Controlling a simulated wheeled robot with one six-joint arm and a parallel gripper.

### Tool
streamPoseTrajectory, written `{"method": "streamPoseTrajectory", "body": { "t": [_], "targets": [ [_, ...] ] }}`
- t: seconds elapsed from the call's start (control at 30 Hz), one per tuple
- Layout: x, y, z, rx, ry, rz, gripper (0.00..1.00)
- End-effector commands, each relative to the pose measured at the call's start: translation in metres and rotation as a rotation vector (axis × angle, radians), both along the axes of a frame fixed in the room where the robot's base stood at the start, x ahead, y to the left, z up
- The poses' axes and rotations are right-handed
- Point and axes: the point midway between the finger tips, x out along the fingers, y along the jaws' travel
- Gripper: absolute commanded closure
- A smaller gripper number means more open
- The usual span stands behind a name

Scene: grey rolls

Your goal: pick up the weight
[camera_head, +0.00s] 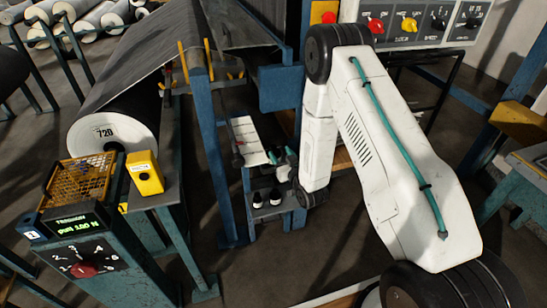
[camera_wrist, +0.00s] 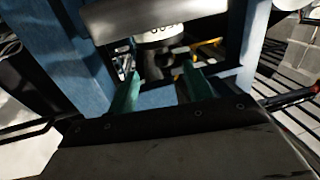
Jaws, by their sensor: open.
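Two small dark objects with pale tops, the left one (camera_head: 257,200) and the right one (camera_head: 275,197), stand on a low blue shelf (camera_head: 272,212) in the head view. They are too small to tell for certain whether either is the weight. My gripper (camera_head: 283,160) is above and slightly right of them, apart from them. In the wrist view my gripper (camera_wrist: 162,74) shows two teal fingers spread apart with nothing held between them. Beyond the fingers is a pale round thing with dark markings (camera_wrist: 160,36); I cannot tell what it is.
A blue frame post (camera_head: 207,150) stands left of the shelf. A white board (camera_head: 248,140) sits close by my gripper. A large roll marked 720 (camera_head: 90,135) and a yellow box (camera_head: 145,172) are at left. A control panel (camera_head: 415,22) is at the top right.

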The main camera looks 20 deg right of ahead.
Motion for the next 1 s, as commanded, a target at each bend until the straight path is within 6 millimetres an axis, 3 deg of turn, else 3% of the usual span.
{"method": "streamPoseTrajectory", "body": {
  "t": [0.17,0.7,0.97,1.0],
  "targets": [
    [0.003,0.002,-0.007,0.008,-0.028,0.002,0.5],
    [0.068,0.017,-0.007,0.008,-0.027,0.002,0.5],
    [0.071,0.018,-0.007,0.008,-0.025,0.002,0.5],
    [0.071,0.018,-0.007,0.008,-0.025,0.002,0.55]
  ]
}}
